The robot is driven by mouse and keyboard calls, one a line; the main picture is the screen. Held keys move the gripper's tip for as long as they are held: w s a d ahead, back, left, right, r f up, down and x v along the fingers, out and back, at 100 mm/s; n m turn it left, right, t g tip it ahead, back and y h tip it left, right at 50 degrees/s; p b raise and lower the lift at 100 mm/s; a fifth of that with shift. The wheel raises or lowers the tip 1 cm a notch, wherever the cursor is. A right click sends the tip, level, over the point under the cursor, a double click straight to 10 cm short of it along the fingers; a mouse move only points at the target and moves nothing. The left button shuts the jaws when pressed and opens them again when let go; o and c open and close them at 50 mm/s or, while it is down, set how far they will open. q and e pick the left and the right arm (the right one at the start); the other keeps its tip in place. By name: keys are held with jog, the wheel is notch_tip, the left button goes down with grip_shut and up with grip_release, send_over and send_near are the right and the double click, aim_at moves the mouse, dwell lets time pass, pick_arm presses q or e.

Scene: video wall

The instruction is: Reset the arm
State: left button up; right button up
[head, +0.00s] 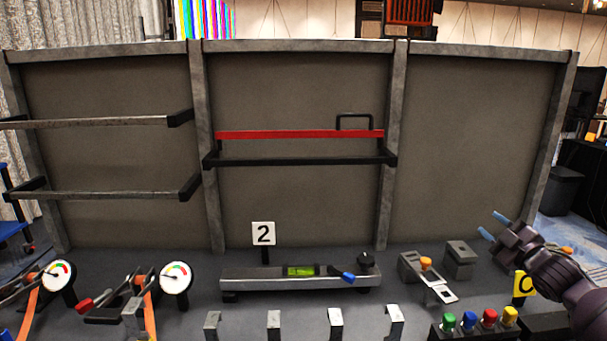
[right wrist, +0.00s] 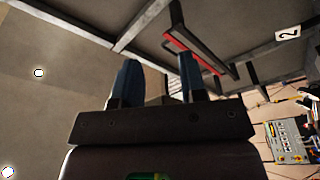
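My right gripper (head: 494,227) is at the right of the head view, in front of the right bay of the wall and above the bench. Its two blue fingertips stand apart. In the right wrist view the two blue fingers of this gripper (right wrist: 160,82) are also spread, with nothing held between them. My right arm comes in from the lower right edge. My left gripper is not in the head view.
A red bar (head: 290,134) with a black handle rests on brackets in the middle bay. The right bay is empty.

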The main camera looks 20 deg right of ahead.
jog(key=s+a+f+g, duration=0.3)
jog(key=s+a+f, duration=0.15)
jog(key=f, duration=0.45)
jog(key=s+a+f+g, duration=0.25)
jog(key=s+f, duration=0.35)
jog(key=f, duration=0.3)
jog(key=s+a+f+g, duration=0.2)
jog(key=s+a+f, duration=0.25)
jog(key=s, duration=0.45)
jog(key=s+a+f+g, duration=0.35)
jog(key=s+f, duration=0.25)
jog(key=s, duration=0.2)
jog(key=a+f+m+t, duration=0.1)
jog(key=a+m, duration=0.3)
jog(key=a, duration=0.5)
jog(key=a+f+m+t, duration=0.1)
jog(key=a+f+m, duration=0.2)
jog(key=a, duration=0.6)
jog(key=m, duration=0.2)
jog(key=shift+w+f+m+y, duration=0.15)
jog(key=shift+w+m+y, duration=0.15)
